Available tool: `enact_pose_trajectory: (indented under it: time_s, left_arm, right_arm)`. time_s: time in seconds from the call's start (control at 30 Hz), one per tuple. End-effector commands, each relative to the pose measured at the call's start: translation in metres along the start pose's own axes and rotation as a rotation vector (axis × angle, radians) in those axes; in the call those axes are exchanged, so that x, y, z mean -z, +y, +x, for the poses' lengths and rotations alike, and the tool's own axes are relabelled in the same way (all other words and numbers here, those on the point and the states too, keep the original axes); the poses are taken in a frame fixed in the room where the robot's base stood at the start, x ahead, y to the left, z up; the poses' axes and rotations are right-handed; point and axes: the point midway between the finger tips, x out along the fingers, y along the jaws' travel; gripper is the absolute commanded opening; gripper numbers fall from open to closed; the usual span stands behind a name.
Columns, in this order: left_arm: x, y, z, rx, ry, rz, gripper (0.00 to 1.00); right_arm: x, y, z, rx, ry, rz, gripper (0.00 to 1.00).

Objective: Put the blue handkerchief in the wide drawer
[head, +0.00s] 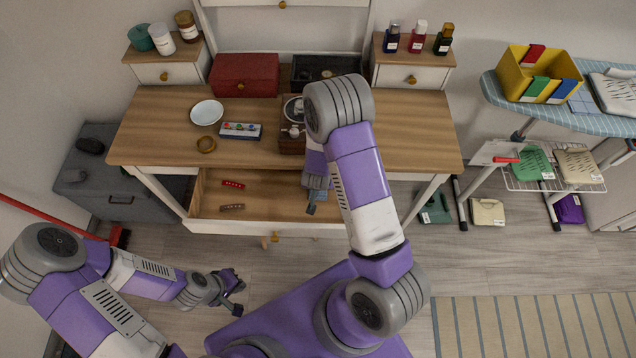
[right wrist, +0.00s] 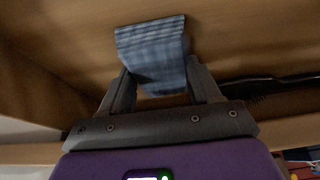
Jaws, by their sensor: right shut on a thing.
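The blue handkerchief (right wrist: 152,45), a checked cloth, is gripped between the two fingers of my right gripper (right wrist: 161,84) in the right wrist view. Its free end spreads out beyond the fingertips, over brown wood. In the head view my right gripper (head: 314,202) is over the right part of the open wide drawer (head: 215,227), partly hidden by my own arm. The drawer is pulled out below the desk top. My left gripper (head: 238,296) is open and empty above the floor, in front of the drawer and to its left.
In the drawer lie a red item (head: 234,184) and a brown item (head: 232,207) on the left. The desk top (head: 160,125) above holds a white bowl (head: 207,112), a red box (head: 245,75) and a dark tray (head: 325,68). A grey cabinet (head: 115,200) stands left.

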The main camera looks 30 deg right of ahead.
Motion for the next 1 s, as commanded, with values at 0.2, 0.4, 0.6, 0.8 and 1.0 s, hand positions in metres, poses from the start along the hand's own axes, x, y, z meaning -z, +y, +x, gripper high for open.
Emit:
enact_pose_trajectory:
  time_s: [0.2,0.4,0.6,0.8,1.0]
  left_arm:
    - [0.000,0.000,0.000,0.000,0.000,0.000,0.00]
    - [0.000,-0.001,0.002,0.000,0.000,0.000,0.00]
    - [0.000,-0.001,0.002,0.000,0.001,0.000,0.00]
    - [0.000,0.000,0.000,0.000,0.000,0.000,0.00]
    - [0.000,0.004,-0.011,0.000,0.000,0.000,0.00]
  right_arm:
    - [0.000,-0.001,-0.001,0.001,0.001,0.000,0.29]
    - [-0.001,-0.001,0.002,0.001,0.001,0.000,0.75]
    - [-0.001,-0.001,0.002,0.001,0.001,0.000,0.88]
    - [0.000,-0.001,0.000,0.001,0.001,0.000,0.88]
    - [0.002,-0.002,-0.026,0.004,0.003,-0.002,0.88]
